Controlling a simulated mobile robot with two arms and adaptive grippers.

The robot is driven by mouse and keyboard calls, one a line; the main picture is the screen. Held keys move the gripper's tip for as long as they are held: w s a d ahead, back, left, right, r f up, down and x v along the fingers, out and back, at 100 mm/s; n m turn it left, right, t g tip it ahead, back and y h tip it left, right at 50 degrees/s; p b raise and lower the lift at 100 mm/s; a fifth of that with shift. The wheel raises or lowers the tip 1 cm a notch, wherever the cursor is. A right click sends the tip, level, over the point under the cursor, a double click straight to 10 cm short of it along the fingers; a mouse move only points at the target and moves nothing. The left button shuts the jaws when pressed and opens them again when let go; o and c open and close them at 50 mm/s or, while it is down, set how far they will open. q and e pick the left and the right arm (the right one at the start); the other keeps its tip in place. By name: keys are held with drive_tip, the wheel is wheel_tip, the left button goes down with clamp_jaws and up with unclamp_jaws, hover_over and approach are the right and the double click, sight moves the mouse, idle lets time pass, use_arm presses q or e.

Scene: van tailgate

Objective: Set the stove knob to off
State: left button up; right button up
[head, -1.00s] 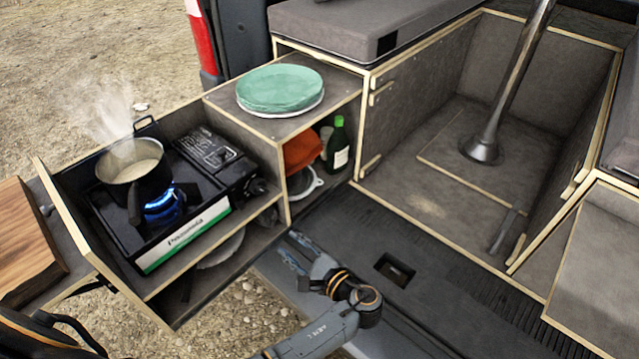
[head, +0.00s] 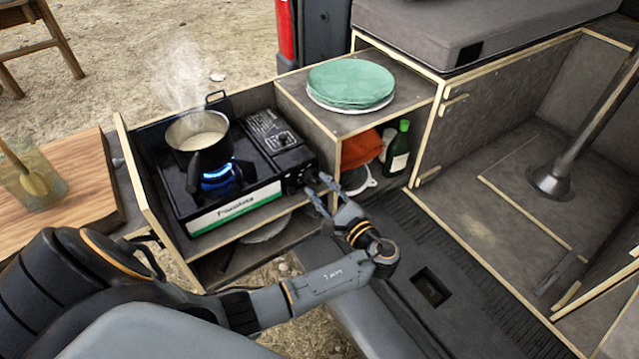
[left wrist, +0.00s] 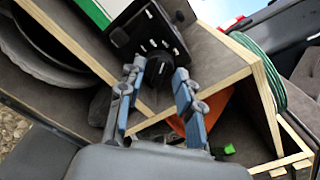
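The camping stove (head: 232,207) stands in the pulled-out drawer with a blue flame (head: 217,172) burning under a steaming pot (head: 197,138). Its black knob (head: 308,179) is at the right end of the stove front. The knob also shows in the left wrist view (left wrist: 158,71). My left gripper (head: 319,188) is at the knob, its blue fingers apart. In the left wrist view the fingertips (left wrist: 159,76) lie on either side of the knob; I cannot tell whether they touch it. My right gripper is not in view.
Green plates (head: 350,84) sit on the shelf top right of the stove. Below are an orange cloth (head: 361,148) and a green bottle (head: 398,150). A wooden board (head: 75,185) with a glass (head: 30,180) is at the left. The van floor to the right is mostly clear.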

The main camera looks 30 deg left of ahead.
use_arm(q)
drive_tip(key=shift+w+a, duration=0.25)
drive_tip(key=shift+a, duration=0.25)
clamp_jaws()
